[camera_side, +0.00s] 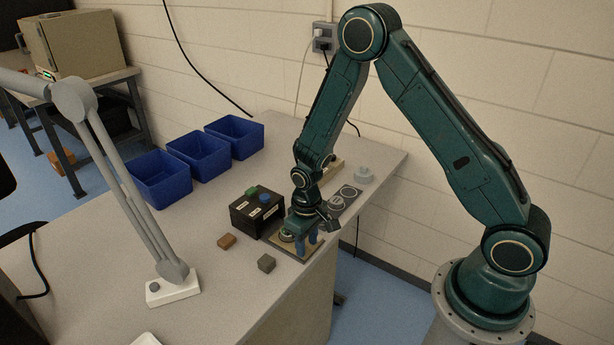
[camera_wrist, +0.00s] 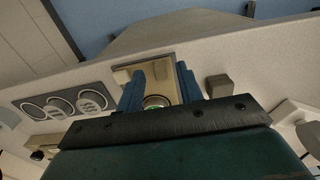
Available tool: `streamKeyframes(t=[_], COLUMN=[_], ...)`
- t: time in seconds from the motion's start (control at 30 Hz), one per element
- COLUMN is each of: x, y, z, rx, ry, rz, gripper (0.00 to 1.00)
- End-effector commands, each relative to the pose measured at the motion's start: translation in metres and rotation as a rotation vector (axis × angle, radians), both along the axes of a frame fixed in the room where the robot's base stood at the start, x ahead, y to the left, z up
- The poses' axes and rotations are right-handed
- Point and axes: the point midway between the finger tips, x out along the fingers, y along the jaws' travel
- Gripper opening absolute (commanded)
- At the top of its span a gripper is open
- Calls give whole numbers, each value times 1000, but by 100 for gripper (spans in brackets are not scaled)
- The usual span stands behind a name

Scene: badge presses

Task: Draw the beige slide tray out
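The beige slide tray (camera_side: 284,249) lies low at the front of the black press box, near the table's right edge. In the wrist view the tray (camera_wrist: 122,76) shows beneath and between my fingers. A round metal piece with a greenish middle (camera_wrist: 157,101) sits on it, partly hidden by my gripper. My gripper (camera_side: 306,246) points down over the tray's right part. In the wrist view its two blue fingers (camera_wrist: 160,72) stand apart, with no clear contact on anything. Whether the fingertips touch the tray cannot be told.
The black box (camera_side: 255,212) carries a green and a blue knob. A brown block (camera_side: 226,241) and a grey block (camera_side: 266,263) lie in front. A grey panel with discs (camera_side: 346,194) lies behind my gripper. Blue bins (camera_side: 198,158) line the back. A lamp base (camera_side: 173,289) stands left.

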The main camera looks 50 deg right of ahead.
Motion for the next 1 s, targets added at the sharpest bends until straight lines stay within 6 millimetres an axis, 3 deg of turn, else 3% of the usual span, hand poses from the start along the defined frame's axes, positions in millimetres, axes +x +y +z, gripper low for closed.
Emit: streamKeyframes(t=[0.8,1.0], x=[-1,-1], y=[0,0], z=[104,121], rx=[0,0], ry=[1,2], rz=[0,0], gripper=[36,36])
